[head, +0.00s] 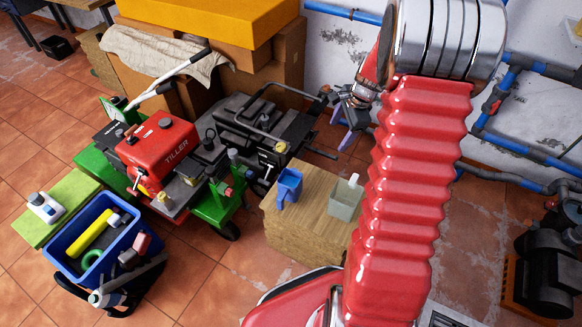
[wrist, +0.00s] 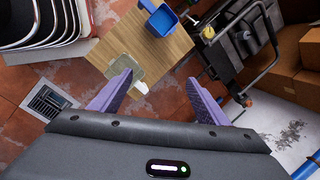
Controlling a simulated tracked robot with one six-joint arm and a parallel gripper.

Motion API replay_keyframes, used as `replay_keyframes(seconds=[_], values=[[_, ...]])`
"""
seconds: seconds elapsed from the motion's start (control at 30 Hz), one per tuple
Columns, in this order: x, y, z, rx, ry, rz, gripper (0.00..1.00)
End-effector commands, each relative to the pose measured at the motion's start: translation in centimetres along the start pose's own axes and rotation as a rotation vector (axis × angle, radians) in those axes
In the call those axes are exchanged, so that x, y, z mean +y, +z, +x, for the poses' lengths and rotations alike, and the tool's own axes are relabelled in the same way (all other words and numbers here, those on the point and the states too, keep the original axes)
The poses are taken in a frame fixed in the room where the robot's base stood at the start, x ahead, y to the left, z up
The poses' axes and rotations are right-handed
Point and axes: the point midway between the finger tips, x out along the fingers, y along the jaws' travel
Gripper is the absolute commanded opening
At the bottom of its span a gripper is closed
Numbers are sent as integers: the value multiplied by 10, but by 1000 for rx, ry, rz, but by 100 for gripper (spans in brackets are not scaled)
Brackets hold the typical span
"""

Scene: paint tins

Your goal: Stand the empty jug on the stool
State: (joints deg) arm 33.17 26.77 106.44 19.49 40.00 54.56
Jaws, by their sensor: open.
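A blue open-topped jug (head: 288,187) stands upright on a wooden block-like stand (head: 300,238). To its right stands a pale grey-green square container (head: 344,203) with a white part at its top. In the wrist view the blue jug (wrist: 161,19) is near the top edge and the pale container (wrist: 127,68) is partly behind my left finger. I cannot tell for certain what either holds, or whether the wooden stand is the stool. My gripper (head: 340,133) has purple fingers. In the wrist view the gripper (wrist: 158,82) is open and empty, with the wooden top (wrist: 160,52) beyond it.
A red and green tiller (head: 170,150) stands left of the wooden stand. A low green platform (head: 68,207) holds a white bottle, beside a blue tool bin (head: 65,240). Cardboard boxes (head: 287,55) and blue wall pipes (head: 340,12) are behind. Tiled floor lies open in front.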

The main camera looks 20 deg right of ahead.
Motion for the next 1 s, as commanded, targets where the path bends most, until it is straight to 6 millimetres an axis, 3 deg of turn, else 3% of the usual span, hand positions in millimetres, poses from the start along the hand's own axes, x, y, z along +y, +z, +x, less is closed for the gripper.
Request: replay_keyframes(seconds=[0.47, 1.0], values=[[17, 87, -82, 34, -35, -402, 69], [67, 166, -155, 85, -72, -846, 69]])
